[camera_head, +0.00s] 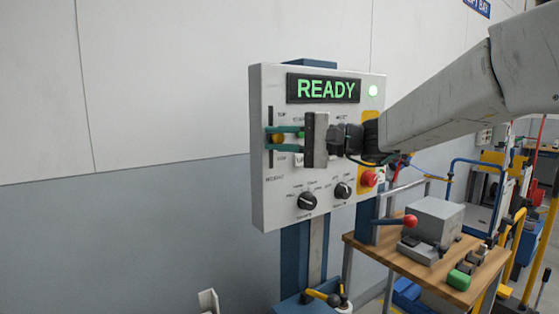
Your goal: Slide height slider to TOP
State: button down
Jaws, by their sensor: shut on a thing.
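The height slider is on the left side of the grey control panel (322,215). Its dark vertical slot (271,115) runs down the panel's left edge. The slider's yellowish knob (278,139) sits around the middle of the slot. My gripper (280,139) reaches in from the right, with two green fingers above and below the knob, shut on it. The gripper body hides the middle of the panel and part of its labels. A display (324,88) at the top reads READY in green.
Two black rotary knobs, one on the left (307,201) and one on the right (343,190), sit below the gripper. A red button (369,178) is at the panel's right edge. A wooden workbench (383,254) with a grey box and a red-knobbed lever stands at right.

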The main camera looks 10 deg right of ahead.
aim_at(279, 114)
notch_tip(279, 114, up, 5)
jog(key=shift+r, duration=0.15)
jog(key=c, duration=1.3)
grip_release()
jog(key=v, duration=0.8)
